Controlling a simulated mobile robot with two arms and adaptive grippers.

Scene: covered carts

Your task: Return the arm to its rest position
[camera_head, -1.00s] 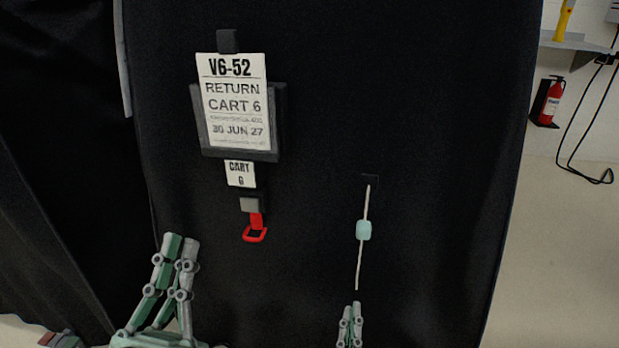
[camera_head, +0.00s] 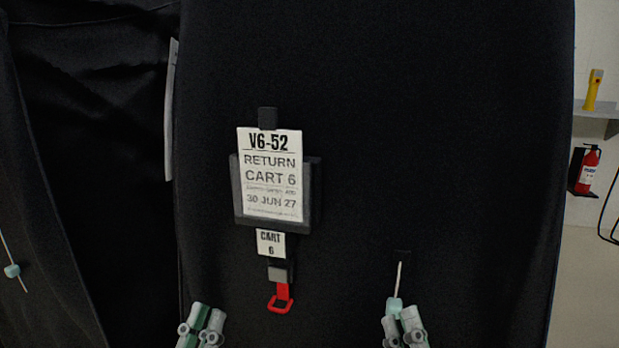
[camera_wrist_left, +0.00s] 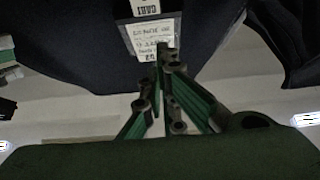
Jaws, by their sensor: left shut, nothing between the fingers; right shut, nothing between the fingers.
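My left gripper (camera_head: 207,314) is at the bottom edge of the head view, shut and empty, lower left of the red buckle (camera_head: 281,299). In the left wrist view its green and grey fingers (camera_wrist_left: 168,62) come together in front of the dark cover, with a white label (camera_wrist_left: 150,38) just beyond. My right gripper (camera_head: 403,318) is shut at the bottom of the head view, right of centre. A pale teal bead (camera_head: 394,304) on a white cord (camera_head: 399,275) overlaps its fingertips in the picture; I cannot tell whether they touch.
A black-covered cart (camera_head: 450,150) fills the middle, with a "RETURN CART 6" card (camera_head: 271,174) in a dark holder. Another dark cover (camera_head: 95,130) hangs at the left. A fire extinguisher (camera_head: 587,170) is on the far right wall. Floor shows at the right.

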